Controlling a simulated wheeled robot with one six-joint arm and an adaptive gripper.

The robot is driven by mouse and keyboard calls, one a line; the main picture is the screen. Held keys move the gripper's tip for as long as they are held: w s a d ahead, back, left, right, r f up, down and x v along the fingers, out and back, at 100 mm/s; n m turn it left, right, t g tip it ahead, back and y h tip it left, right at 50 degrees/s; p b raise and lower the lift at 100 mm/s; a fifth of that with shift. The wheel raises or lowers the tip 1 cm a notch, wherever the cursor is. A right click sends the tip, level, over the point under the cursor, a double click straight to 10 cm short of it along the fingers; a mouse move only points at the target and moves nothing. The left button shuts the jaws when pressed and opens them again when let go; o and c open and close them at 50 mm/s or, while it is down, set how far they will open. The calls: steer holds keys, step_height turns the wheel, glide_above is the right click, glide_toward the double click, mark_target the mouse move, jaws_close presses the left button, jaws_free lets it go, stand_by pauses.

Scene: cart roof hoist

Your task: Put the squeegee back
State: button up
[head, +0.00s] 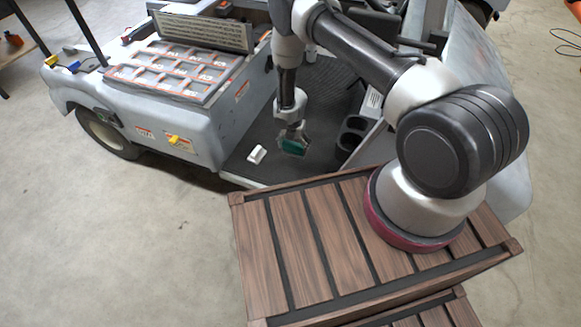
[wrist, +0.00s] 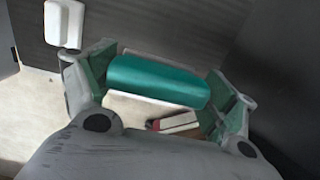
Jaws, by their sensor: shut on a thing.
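My gripper (head: 293,138) hangs low over the dark floor of the cart. In the wrist view, its two fingers (wrist: 158,85) are closed on the ends of a smooth green rounded piece, which I take to be part of the squeegee (wrist: 158,80). The green piece also shows at the gripper's tip in the head view (head: 294,147). It lies crosswise between the fingers. The rest of the squeegee is hidden or cannot be made out. I cannot tell whether it touches the cart floor.
A small white block (head: 257,154) lies on the cart floor left of my gripper; it also shows in the wrist view (wrist: 63,24). A dark cup holder (head: 352,133) is to the right. A tray with red markings (head: 172,72) sits on the cart body. A wooden slatted platform (head: 285,250) is in front.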

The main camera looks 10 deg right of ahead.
step_height(320, 180, down, 10)
steer(key=shift+r, duration=0.1)
stand_by(0.4)
steer(key=o, duration=0.9)
steer(key=r, duration=1.2)
steer(key=shift+s+a, duration=0.15)
steer(key=shift+s, duration=0.15)
